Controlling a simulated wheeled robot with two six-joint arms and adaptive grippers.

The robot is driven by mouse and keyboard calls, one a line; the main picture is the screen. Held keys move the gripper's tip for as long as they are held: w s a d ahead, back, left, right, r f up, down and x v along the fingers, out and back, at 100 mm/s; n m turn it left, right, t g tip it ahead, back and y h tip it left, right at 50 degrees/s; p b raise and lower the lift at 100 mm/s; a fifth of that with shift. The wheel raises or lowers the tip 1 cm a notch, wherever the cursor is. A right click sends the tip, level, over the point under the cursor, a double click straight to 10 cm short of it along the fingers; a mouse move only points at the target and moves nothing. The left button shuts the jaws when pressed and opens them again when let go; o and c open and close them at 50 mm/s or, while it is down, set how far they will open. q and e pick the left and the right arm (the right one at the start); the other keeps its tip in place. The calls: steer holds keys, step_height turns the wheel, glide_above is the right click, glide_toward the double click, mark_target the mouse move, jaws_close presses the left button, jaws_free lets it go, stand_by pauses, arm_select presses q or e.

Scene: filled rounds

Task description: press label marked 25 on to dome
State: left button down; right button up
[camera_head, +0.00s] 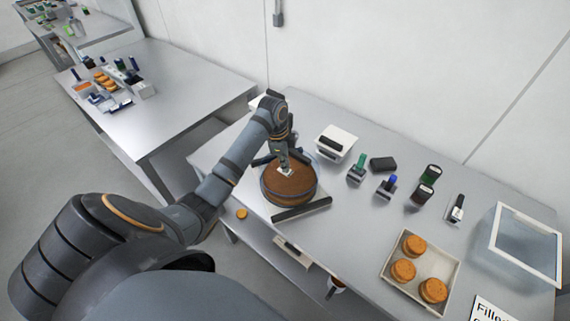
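The brown dome (292,188), a round cake-like thing, sits on the table with a dark band around its side. A small white label (286,172) shows on its top, at my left gripper's tip; any number on it is too small to read. My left gripper (283,160) reaches down over the top of the dome, right at the label. Its fingers are small and dark here, so I cannot tell whether they are open or shut, or whether they touch the label. My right gripper is not in view.
A dark bar (302,209) lies in front of the dome. A white device (335,143), stamps with green (357,168) and blue (387,186) handles, and dark blocks stand to the right. A tray (394,280) holds three orange-brown rounds, near a clear box (527,244). Another table (175,90) stands left.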

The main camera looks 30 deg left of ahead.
arm_select(q)
steer(key=shift+f+p, duration=0.1)
steer(key=shift+p, duration=0.3)
stand_by(1.4)
step_height(320, 180, up, 3)
steer(key=p, duration=0.3)
steer(key=shift+r+p, duration=0.75)
steer(key=shift+r, duration=0.55)
step_height(320, 180, up, 2)
steer(key=shift+r, duration=0.25)
